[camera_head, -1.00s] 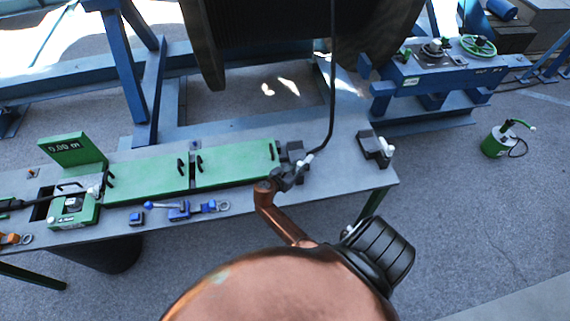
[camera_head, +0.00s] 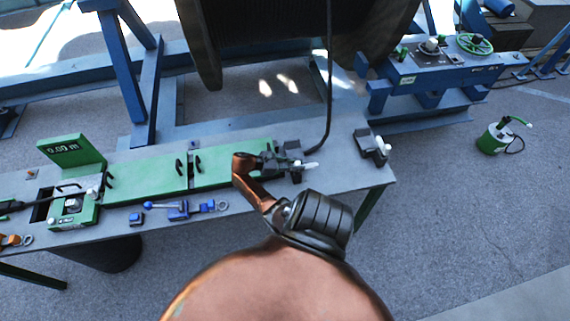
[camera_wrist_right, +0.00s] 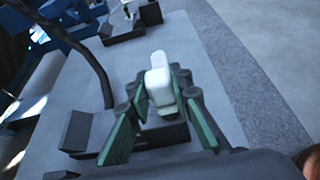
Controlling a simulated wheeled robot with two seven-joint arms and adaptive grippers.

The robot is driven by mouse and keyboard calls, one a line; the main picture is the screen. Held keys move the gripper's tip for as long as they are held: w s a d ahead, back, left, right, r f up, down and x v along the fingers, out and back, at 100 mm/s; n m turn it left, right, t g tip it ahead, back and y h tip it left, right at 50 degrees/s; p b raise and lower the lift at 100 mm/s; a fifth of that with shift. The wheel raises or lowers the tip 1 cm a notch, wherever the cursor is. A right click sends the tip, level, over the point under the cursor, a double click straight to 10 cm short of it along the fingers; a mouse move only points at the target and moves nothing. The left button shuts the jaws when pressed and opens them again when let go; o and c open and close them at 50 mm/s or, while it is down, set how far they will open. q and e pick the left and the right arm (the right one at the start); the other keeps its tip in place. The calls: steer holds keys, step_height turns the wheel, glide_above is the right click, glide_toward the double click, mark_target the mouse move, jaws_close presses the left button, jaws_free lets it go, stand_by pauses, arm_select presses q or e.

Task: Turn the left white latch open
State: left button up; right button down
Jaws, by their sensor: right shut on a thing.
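The left white latch (camera_head: 311,165) sits on a dark block at the right end of the long green covers. In the head view its handle lies roughly sideways, pointing right. My right gripper (camera_head: 285,164) comes to it from the left and is shut on it. In the right wrist view the white latch (camera_wrist_right: 160,85) stands between the green-padded fingers (camera_wrist_right: 156,108). Its lower part is partly hidden by the fingers. Another white latch (camera_head: 382,145) is on a dark block near the table's right end.
A black cable (camera_head: 329,90) hangs from the large reel (camera_head: 290,25) to the dark block beside the held latch. Green covers (camera_head: 145,177) and a green meter (camera_head: 72,150) lie to the left. A blue clamp (camera_head: 178,210) sits near the front edge. Bare table lies between the two latches.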

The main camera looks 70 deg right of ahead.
stand_by(0.5)
steer(key=c, duration=1.7)
jaws_free()
steer(key=v, duration=1.2)
steer(key=shift+w+d, duration=0.1)
